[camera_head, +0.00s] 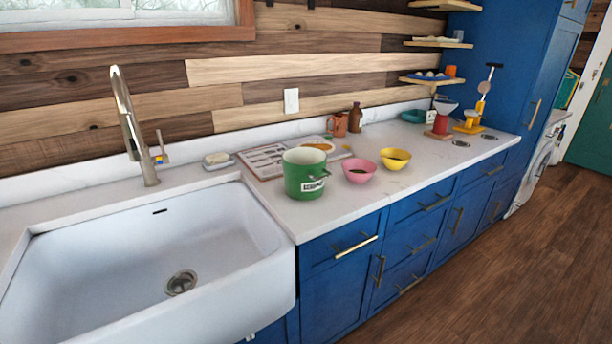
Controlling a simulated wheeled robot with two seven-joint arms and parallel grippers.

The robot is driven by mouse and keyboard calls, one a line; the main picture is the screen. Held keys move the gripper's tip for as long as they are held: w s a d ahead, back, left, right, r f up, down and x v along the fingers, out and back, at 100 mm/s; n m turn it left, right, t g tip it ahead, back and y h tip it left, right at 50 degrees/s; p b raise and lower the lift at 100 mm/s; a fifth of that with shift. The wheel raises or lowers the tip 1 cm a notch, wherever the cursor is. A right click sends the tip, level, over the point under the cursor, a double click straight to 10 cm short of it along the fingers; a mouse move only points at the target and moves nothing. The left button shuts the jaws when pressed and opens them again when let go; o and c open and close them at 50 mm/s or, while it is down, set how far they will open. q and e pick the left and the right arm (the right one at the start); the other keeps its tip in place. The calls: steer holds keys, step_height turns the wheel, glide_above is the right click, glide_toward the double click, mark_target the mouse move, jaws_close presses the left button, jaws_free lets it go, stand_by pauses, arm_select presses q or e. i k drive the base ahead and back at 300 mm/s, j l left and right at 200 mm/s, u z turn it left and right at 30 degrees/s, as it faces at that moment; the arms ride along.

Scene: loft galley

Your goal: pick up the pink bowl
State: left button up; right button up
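The pink bowl (359,171) stands upright on the white countertop (400,188), close to its front edge. Something dark lies at the bottom of it. A green pot (305,173) with a label stands just to its left. A yellow bowl (394,159) stands just to its right, with a narrow gap between the two bowls. Neither of my grippers shows in the head view.
A white sink (120,258) with a tall faucet (131,125) fills the left. An open book (274,159) lies behind the pot. An orange mug (337,124) and a brown bottle (355,117) stand at the back wall.

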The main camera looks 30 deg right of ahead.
mark_target(357, 171)
steer(key=z, duration=1.4)
steer(key=i+l, duration=0.2)
steer(key=l, duration=0.15)
steer(key=i+l, duration=0.2)
steer(key=l, duration=0.15)
steer(key=i+l+u, duration=0.1)
steer(key=l, duration=0.25)
steer(key=i+l, duration=0.25)
steer(key=l, duration=0.1)
